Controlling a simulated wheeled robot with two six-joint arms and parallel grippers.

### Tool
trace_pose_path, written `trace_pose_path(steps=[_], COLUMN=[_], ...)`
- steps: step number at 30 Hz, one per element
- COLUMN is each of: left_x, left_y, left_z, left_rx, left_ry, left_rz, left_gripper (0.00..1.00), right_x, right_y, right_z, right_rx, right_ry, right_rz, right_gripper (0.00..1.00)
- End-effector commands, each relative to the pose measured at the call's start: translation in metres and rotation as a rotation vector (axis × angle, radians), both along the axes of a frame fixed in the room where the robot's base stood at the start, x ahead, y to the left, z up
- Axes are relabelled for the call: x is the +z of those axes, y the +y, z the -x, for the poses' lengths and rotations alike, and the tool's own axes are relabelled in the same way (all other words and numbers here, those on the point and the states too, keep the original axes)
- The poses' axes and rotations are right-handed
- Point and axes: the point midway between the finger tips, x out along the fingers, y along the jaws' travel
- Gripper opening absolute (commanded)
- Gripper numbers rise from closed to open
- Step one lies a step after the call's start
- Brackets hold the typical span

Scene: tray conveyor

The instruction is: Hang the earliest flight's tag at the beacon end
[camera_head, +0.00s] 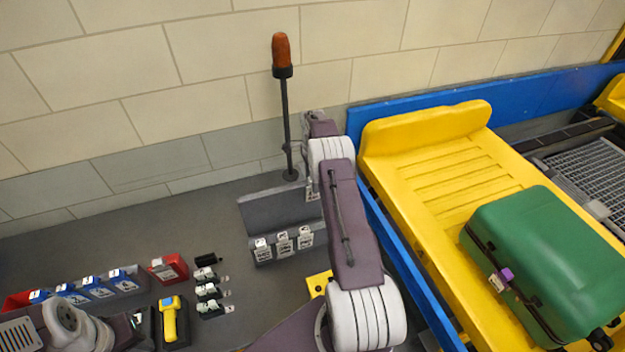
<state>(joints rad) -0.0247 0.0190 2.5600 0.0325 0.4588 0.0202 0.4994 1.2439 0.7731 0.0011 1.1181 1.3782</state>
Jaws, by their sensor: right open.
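A grey rack (278,208) stands near the wall, by the pole of the orange beacon (281,50). Several white tags, among them one at the left (262,250), one in the middle (283,243) and one at the right (304,239), hang along its front; their print is too small to read. My right gripper (313,190) is at the rack's right end, open, mostly hidden behind my right arm. A pale patch beside it may be another tag; I cannot tell. My left arm is at the lower left; its jaws are not clear.
A row of blue-topped tags (92,285), a red box (168,268), small black-and-white items (207,290) and a yellow scanner (170,318) occupy the left counter. On the right, a green suitcase (545,262) lies on a yellow tray (430,185) behind a blue rail (410,262).

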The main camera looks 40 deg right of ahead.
Motion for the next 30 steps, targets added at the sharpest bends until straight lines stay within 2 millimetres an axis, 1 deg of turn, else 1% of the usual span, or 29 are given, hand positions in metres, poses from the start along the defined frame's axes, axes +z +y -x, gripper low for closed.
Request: trace_pose_path(steps=[2, 5, 9, 12, 16, 21, 28, 30], left_x=[-0.001, -0.010, -0.023, -0.026, -0.026, -0.026, -0.026, -0.030], left_y=[0.000, 0.000, 0.000, 0.000, 0.000, 0.000, 0.000, 0.000], left_z=[0.000, 0.000, 0.000, 0.000, 0.000, 0.000, 0.000, 0.000], left_rx=[0.000, 0.000, 0.000, 0.000, 0.000, 0.000, 0.000, 0.000], left_ry=[0.000, 0.000, 0.000, 0.000, 0.000, 0.000, 0.000, 0.000], left_rz=[0.000, 0.000, 0.000, 0.000, 0.000, 0.000, 0.000, 0.000], left_gripper=[0.36, 0.36, 0.36, 0.36, 0.36, 0.36, 0.36, 0.36], right_x=[0.001, 0.012, 0.043, 0.065, 0.085, 0.091, 0.091, 0.087], right_y=[0.000, 0.000, 0.000, 0.000, 0.000, 0.000, 0.001, 0.007], right_z=[0.000, -0.001, -0.001, -0.001, 0.000, 0.000, 0.000, -0.003], right_rx=[0.000, 0.000, 0.000, 0.000, 0.000, 0.000, 0.001, 0.014], right_ry=[-0.001, -0.004, -0.005, -0.004, -0.003, -0.001, 0.000, -0.001], right_rz=[0.000, 0.002, 0.003, 0.002, 0.002, 0.000, 0.000, 0.000], right_gripper=[0.53, 0.53, 0.53, 0.53, 0.53, 0.53, 0.53, 0.53])
